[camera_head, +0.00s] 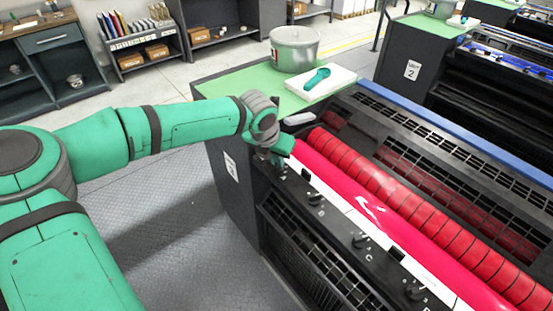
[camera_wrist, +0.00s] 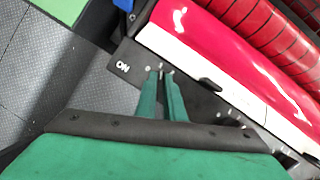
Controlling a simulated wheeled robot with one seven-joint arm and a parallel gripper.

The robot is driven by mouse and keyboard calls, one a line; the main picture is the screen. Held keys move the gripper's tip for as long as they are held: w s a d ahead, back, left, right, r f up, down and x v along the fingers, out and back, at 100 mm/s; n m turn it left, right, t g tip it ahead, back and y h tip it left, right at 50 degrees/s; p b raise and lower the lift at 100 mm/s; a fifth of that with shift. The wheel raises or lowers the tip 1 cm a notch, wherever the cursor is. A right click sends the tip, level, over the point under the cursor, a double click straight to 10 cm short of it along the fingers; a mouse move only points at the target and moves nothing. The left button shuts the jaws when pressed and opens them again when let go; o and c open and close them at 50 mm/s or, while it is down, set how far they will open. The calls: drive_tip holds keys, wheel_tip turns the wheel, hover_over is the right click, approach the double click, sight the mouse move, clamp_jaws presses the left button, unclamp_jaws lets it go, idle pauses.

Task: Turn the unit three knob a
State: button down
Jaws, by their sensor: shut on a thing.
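The near ink unit (camera_head: 345,245) is dark, with a pink-red roller and a row of small black knobs along its front edge. My gripper (camera_head: 277,163) is at the left end of that row. In the wrist view its green fingers (camera_wrist: 161,74) are close together, shut on the end knob, knob a, which they almost wholly hide. White marks show around the fingertips, and a white "ON" label lies to their left. Two other knobs, one nearer the middle (camera_head: 314,198) and one further along (camera_head: 360,240), stand free. The knob's angle cannot be told.
A pot (camera_head: 294,48) and a white tray (camera_head: 321,88) with a green scoop stand on the green top behind my gripper. A second unit (camera_head: 455,80) is at the back right. Shelves line the far left. The floor (camera_head: 165,185) beside the unit is clear.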

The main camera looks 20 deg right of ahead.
drive_tip(key=c, duration=1.9)
unclamp_jaws()
drive_tip(key=shift+o, duration=0.2)
drive_tip(key=v, duration=1.1)
drive_tip(key=shift+f, duration=0.1)
